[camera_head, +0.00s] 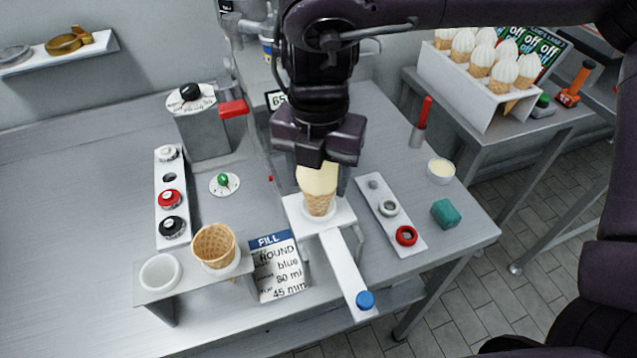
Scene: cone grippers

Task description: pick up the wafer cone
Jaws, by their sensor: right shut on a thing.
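A wafer cone (318,205) with a smooth pale cream-coloured upper part stands upright at the white square holder (298,207) in the middle of the bench. My right gripper (318,160) is directly above it, pointing down, and is shut on its pale upper part. The gripper's dark body hides the very top, and I cannot see the exact contact. A second wafer cone (214,247), open and empty at the top, sits in the small stand at the front left. My left gripper is not in view.
A white cup (160,272) shares the front-left stand, beside a FILL card (278,266). A strip with rings (390,212), a green block (445,213) and a small bowl (441,170) lie to the right. A rack of topped cones (480,85) stands at back right.

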